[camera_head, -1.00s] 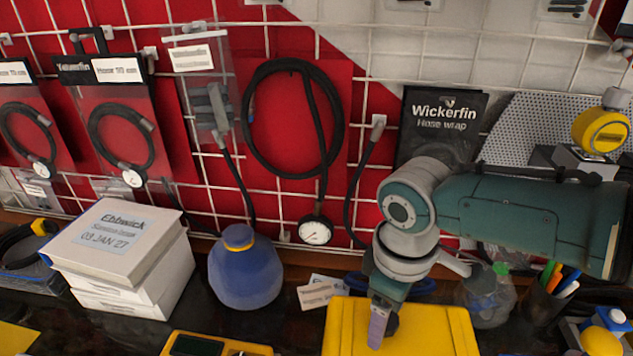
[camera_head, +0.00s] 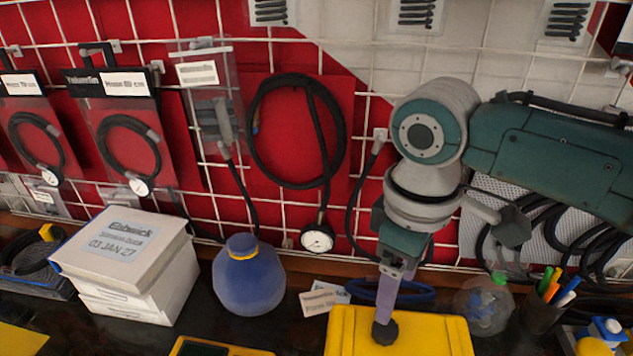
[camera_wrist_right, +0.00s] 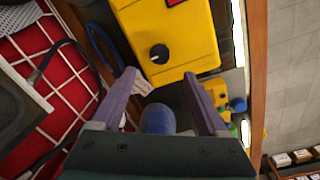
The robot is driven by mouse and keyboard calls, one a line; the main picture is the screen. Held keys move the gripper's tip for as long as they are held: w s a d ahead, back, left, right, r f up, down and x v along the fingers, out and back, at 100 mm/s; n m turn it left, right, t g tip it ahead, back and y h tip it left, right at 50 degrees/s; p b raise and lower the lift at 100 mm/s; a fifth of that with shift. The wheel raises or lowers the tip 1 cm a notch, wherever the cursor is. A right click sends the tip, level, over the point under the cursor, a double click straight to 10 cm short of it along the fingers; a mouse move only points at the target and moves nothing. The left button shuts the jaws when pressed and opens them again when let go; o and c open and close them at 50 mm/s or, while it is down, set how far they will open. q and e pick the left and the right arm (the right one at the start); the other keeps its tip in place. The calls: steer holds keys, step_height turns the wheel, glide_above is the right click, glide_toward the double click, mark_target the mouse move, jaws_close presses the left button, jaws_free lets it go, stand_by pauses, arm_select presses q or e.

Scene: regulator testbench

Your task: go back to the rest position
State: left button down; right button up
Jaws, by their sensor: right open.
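My right gripper (camera_head: 385,318) comes down from the right in the head view, in front of the back wall and over the yellow case (camera_head: 440,335). Its lavender fingers overlap the case in the picture, beside a dark round knob; I cannot tell how far above it they are. In the right wrist view the two fingers (camera_wrist_right: 164,82) stand apart with nothing held between them. The yellow case with its black knob (camera_wrist_right: 159,53) lies beyond the fingertips there, and a blue rounded thing (camera_wrist_right: 158,118) shows between the finger bases. My left gripper is not in view.
A blue bottle (camera_head: 248,285), stacked white boxes (camera_head: 130,262) and a pen cup (camera_head: 543,312) stand on the dark bench. Hoses and a gauge (camera_head: 317,239) hang on the wire grid behind. A clear bottle (camera_head: 484,305) stands right of my gripper.

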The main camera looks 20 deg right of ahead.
stand_by(0.4)
steer(key=s+a+t+y, duration=0.1)
steer(key=s+a+y, duration=0.1)
steer(key=s+a, duration=0.6)
steer(key=s+d+r+m+t+h, duration=0.1)
steer(key=s+d+r+m+t, duration=0.1)
steer(key=s+d+r+m, duration=0.35)
step_height(320, 180, up, 25)
steer(key=s+n+p, duration=0.1)
steer(key=s+p, duration=0.1)
steer(key=p, duration=2.3)
steer(key=shift+a+p, duration=0.2)
steer(key=shift+p, duration=0.15)
